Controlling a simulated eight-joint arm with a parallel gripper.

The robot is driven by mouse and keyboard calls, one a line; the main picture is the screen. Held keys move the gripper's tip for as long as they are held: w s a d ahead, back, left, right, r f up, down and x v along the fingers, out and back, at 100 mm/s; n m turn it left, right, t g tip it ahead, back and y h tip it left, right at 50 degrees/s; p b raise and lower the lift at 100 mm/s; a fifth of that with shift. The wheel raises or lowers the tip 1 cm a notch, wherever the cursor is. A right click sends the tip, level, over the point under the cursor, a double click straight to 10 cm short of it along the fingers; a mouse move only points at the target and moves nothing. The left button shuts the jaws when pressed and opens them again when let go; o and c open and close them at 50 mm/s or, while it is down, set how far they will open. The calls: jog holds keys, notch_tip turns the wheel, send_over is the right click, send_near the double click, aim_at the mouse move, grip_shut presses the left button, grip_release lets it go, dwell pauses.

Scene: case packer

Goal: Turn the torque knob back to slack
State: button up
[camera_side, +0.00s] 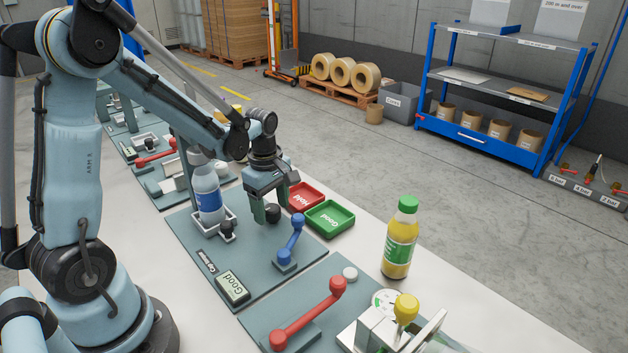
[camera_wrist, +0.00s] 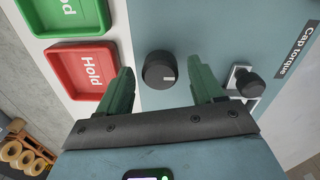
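The torque knob is a round black knob (camera_wrist: 159,70) on the blue-grey station plate; its short white mark points right in the wrist view. In the side view the dark knob (camera_side: 273,213) shows right by the fingers. My gripper (camera_wrist: 163,74) is open, with one green finger to each side of the knob and a gap at both sides. It points down in the side view (camera_side: 265,207). I cannot tell how far the fingertips reach down beside the knob. A "Cap torque" label (camera_wrist: 296,50) is on the plate.
A bottle with a blue label (camera_side: 208,195) stands in a holder with a small black knob (camera_wrist: 250,84) beside it. A blue lever (camera_side: 291,240), red Hold tray (camera_side: 304,196), green Good tray (camera_side: 330,218) and a "Good" display (camera_side: 233,287) are close by. A yellow bottle (camera_side: 401,240) stands right.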

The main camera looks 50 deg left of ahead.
aim_at(270, 208)
jog(key=shift+r, duration=0.1)
notch_tip(270, 208, up, 12)
jog(key=shift+s, duration=0.25)
dwell(0.5)
jog(key=s+d+m+t, duration=0.3)
jog(key=d+m, duration=0.2)
jog(key=m, duration=0.5)
jog(key=s+d+m+t, duration=0.3)
jog(key=d+m, duration=0.2)
jog(key=m, duration=0.5)
jog(key=shift+d+f+t, duration=0.25)
jog(key=shift+f+t, duration=0.15)
jog(key=shift+f, duration=0.05)
